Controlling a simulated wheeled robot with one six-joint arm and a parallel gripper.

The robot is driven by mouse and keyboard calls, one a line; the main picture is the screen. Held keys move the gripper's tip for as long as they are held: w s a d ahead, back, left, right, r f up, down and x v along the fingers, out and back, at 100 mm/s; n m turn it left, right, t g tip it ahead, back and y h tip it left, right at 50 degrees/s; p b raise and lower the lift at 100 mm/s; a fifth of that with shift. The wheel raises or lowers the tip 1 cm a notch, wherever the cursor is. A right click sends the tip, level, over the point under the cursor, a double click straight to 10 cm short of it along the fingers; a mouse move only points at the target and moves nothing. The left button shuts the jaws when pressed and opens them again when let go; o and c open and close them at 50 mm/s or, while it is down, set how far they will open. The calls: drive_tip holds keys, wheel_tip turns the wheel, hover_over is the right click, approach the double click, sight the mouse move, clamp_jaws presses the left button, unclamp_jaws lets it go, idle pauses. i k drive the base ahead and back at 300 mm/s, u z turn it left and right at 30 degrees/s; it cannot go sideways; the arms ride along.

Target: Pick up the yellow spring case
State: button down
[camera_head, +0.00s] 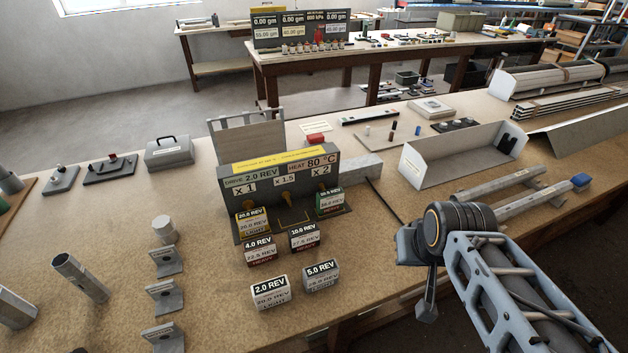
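The yellow spring case (252,225) has a yellow-edged face labelled "20.0 REV". It sits at the left end of the dark test stand (265,187), below the "x 1" sign. My gripper (426,303) is at the right, over the bench's front edge and well apart from the case. Nothing is visibly held.
A green case (330,202) sits at the stand's right end. Metal brackets (165,297) are at left.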

sight(250, 222)
drive_tip(key=u, duration=0.55)
drive_tip(key=k, duration=1.25)
drive_tip(key=u, duration=1.1)
drive_tip(key=i, duration=1.6)
drive_tip(key=z, duration=0.8)
